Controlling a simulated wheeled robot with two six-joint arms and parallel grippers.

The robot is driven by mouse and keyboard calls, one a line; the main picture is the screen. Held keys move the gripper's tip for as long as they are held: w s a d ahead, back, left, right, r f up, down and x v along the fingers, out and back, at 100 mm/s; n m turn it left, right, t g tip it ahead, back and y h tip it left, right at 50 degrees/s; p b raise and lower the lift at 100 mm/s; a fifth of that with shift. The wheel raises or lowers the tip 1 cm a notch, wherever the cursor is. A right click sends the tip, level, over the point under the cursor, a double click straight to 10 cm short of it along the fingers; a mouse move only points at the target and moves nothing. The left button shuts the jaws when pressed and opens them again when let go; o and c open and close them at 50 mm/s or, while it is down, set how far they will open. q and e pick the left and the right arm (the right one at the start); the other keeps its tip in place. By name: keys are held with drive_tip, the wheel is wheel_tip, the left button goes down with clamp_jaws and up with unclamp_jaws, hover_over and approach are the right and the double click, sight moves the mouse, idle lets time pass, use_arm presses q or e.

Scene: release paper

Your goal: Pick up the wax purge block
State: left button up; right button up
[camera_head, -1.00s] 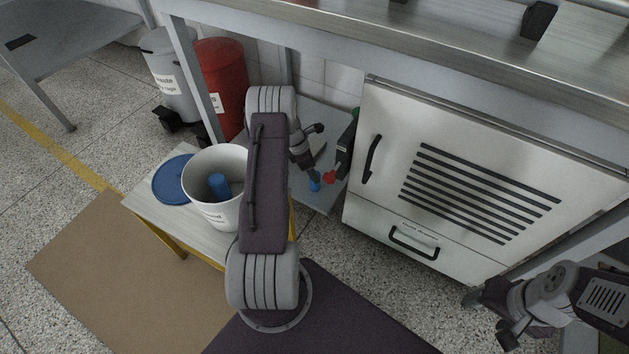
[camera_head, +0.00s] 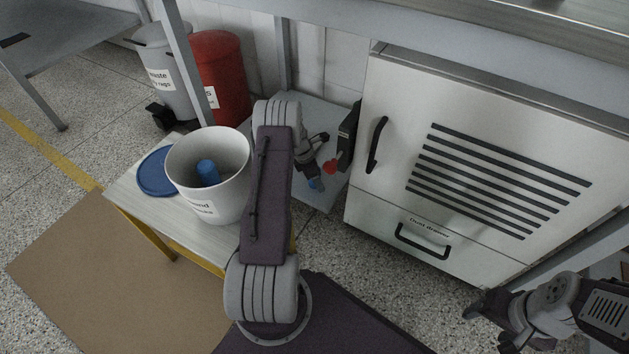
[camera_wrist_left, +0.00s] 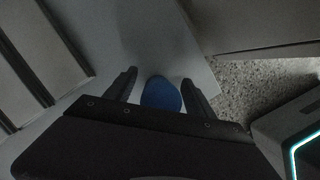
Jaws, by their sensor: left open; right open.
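A blue rounded block (camera_wrist_left: 161,94), which looks like the wax purge block, lies on the grey lower shelf. It shows between the fingers of my left gripper (camera_wrist_left: 160,80) in the left wrist view. In the head view the same blue block (camera_head: 316,184) is small and partly hidden by my left wrist. My left gripper is open close above it; I cannot tell whether the fingers reach around it. My right gripper (camera_head: 490,326) is open and empty at the lower right of the head view, over the floor.
A white bucket (camera_head: 183,165) holding a blue cylinder (camera_head: 208,172) stands on a small table (camera_head: 120,190) beside a blue lid (camera_head: 156,178). A dark thing with a red part (camera_head: 331,166) stands near the white cabinet (camera_head: 400,110). A steel bench overhangs the shelf.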

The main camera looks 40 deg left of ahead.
use_arm(q)
clamp_jaws()
drive_tip(key=shift+r, duration=0.15)
